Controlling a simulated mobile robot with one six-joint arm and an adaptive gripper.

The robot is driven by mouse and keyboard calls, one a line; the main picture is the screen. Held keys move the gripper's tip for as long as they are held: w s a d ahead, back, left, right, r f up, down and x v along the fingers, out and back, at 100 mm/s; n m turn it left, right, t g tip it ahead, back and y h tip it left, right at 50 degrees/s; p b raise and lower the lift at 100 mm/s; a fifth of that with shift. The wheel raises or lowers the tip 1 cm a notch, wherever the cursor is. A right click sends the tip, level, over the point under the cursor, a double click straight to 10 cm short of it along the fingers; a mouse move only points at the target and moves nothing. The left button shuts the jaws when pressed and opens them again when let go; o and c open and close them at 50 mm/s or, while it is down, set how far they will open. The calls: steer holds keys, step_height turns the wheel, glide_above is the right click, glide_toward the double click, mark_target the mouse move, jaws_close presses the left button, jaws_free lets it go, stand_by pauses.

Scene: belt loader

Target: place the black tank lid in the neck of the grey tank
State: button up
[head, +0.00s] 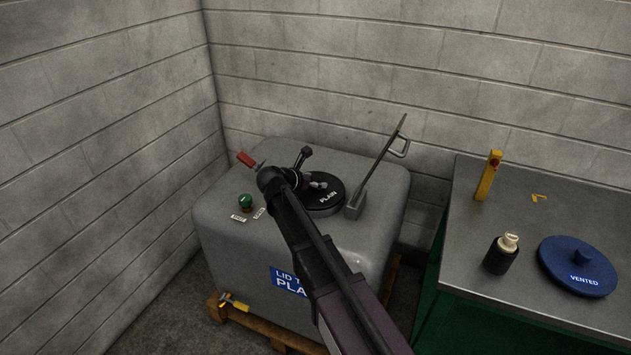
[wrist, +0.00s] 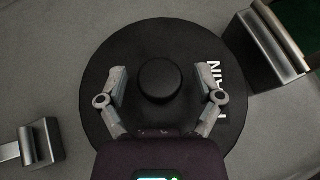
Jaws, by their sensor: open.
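The black tank lid (head: 328,199), marked PLAIN, lies flat on top of the grey tank (head: 230,245). The tank's front label is partly hidden by my arm. The neck is not visible; the lid appears to cover it, but I cannot tell how deep it sits. In the wrist view the round black lid (wrist: 160,38) has a raised knob (wrist: 160,80) at its centre. My gripper (wrist: 161,78) is open, with one finger on each side of the knob and a gap on both sides. In the head view my gripper (head: 318,182) is over the lid.
A raised flap with a handle (head: 384,160) stands right of the lid. A green button (head: 245,202) and red handle (head: 246,159) are at the left. The bench (head: 520,215) holds a blue VENTED lid (head: 577,262), a dark bottle (head: 500,258) and a yellow post (head: 488,176).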

steer(key=shift+r, duration=0.15)
steer(key=shift+s+r, duration=0.1)
steer(key=p+v, duration=0.5)
steer(key=v, duration=0.5)
steer(key=shift+s+a+r, duration=0.1)
steer(key=shift+a, duration=0.1)
steer(key=shift+s+a+r+p, duration=0.25)
steer(key=shift+s+a+p, duration=0.15)
steer(key=shift+s+p, duration=0.1)
